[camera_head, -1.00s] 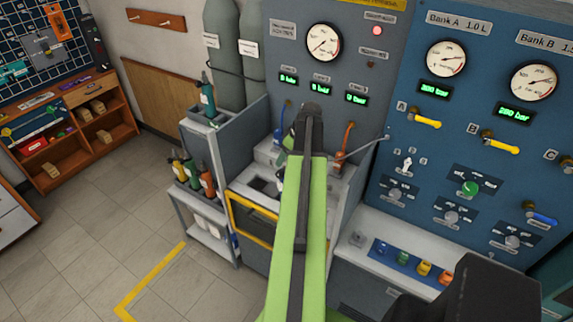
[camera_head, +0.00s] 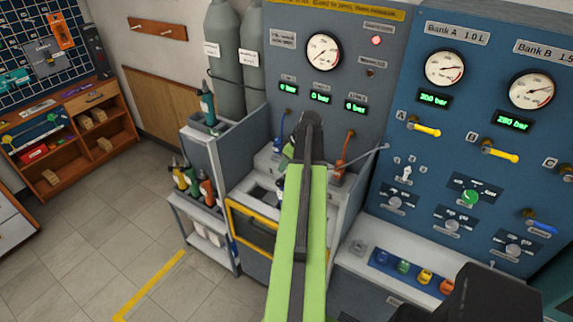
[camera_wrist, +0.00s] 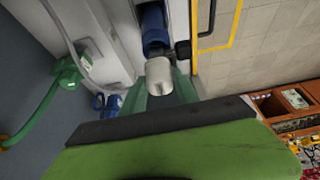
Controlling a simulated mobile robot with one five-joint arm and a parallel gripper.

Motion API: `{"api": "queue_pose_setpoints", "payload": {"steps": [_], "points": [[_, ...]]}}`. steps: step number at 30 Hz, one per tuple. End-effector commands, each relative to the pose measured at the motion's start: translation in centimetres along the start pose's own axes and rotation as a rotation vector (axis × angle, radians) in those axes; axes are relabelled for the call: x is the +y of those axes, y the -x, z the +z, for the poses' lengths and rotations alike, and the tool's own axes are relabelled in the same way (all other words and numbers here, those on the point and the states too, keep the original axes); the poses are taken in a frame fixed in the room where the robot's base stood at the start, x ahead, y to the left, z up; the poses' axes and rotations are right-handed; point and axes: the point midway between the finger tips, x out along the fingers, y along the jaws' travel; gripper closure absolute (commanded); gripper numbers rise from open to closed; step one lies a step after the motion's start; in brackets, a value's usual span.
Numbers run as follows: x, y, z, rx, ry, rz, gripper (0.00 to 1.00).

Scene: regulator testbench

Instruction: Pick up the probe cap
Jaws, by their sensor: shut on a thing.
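A silver, round-ended piece (camera_wrist: 159,75), which looks like the probe cap, shows in the middle of the wrist view, in line with a blue cylinder (camera_wrist: 154,28) with a black side fitting. My gripper (camera_wrist: 163,98) is at the silver piece and shut on it; the contact itself is mostly hidden behind the dark edge and green body of my arm. In the head view my green arm reaches to the grey bench under the gauge panel (camera_head: 345,75), and its far end hides what is held.
An orange-handled hose fitting (camera_head: 340,172) stands right of my arm's end. A green hose fitting (camera_wrist: 68,72) is at left in the wrist view. A cart with several bottles (camera_head: 205,188) stands left of the bench. The floor (camera_head: 90,250) at left is open.

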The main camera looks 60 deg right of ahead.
Motion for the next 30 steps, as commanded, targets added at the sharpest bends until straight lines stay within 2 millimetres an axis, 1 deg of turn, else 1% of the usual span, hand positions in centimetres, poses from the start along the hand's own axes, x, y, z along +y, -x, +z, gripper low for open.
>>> {"api": "queue_pose_setpoints", "payload": {"steps": [5, 10, 12, 18, 21, 25, 30], "points": [[0.0, 1.9, -0.8, 0.000, 0.000, 0.000, 1.00], [0.0, 4.6, -1.9, 0.000, 0.000, 0.000, 1.00], [0.1, 5.9, -0.5, 0.000, -0.004, 0.001, 1.00], [0.5, 10.5, 2.8, 0.000, -0.004, 0.001, 1.00], [0.7, 12.4, 4.3, -0.001, -0.003, 0.001, 1.00], [0.9, 13.9, 5.7, 0.000, -0.001, 0.000, 1.00], [1.0, 14.5, 6.5, 0.000, 0.000, 0.000, 1.00]]}}
